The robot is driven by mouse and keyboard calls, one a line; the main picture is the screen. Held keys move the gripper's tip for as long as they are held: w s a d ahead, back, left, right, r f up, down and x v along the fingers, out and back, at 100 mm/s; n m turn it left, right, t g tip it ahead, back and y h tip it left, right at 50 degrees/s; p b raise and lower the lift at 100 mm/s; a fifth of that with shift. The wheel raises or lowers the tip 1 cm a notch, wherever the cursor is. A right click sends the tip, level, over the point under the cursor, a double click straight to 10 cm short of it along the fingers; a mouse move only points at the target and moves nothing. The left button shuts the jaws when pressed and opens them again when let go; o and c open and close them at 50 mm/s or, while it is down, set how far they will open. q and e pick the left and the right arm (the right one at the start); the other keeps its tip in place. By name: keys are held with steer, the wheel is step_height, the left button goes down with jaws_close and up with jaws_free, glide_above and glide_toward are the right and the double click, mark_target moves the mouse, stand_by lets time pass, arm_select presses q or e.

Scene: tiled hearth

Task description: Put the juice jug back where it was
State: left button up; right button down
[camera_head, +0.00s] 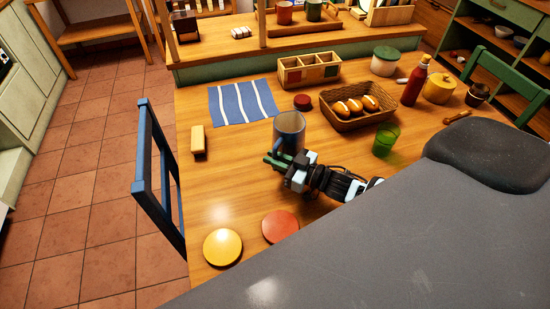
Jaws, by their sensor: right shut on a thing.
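My left gripper is not in view.
A bread basket (345,121), green glass (385,141) and red bottle (415,84) stand right of the jug. A striped cloth (230,102) and yellow block (198,141) lie left. Yellow (222,247) and red (280,227) discs lie in front. The table's left-front area is mostly clear.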

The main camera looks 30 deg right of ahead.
steer(key=shift+w+r, duration=0.1)
steer(key=shift+r, duration=0.1)
steer(key=shift+f, duration=0.15)
steer(key=c, duration=1.4)
jaws_free()
steer(key=shift+f, duration=0.1)
steer(key=shift+c, duration=0.2)
steer(key=shift+s+d, duration=0.1)
steer(key=shift+s, duration=0.15)
steer(key=b+v, duration=0.1)
steer(key=v, duration=1)
steer(key=shift+s+d, duration=0.2)
steer(key=shift+s, duration=0.1)
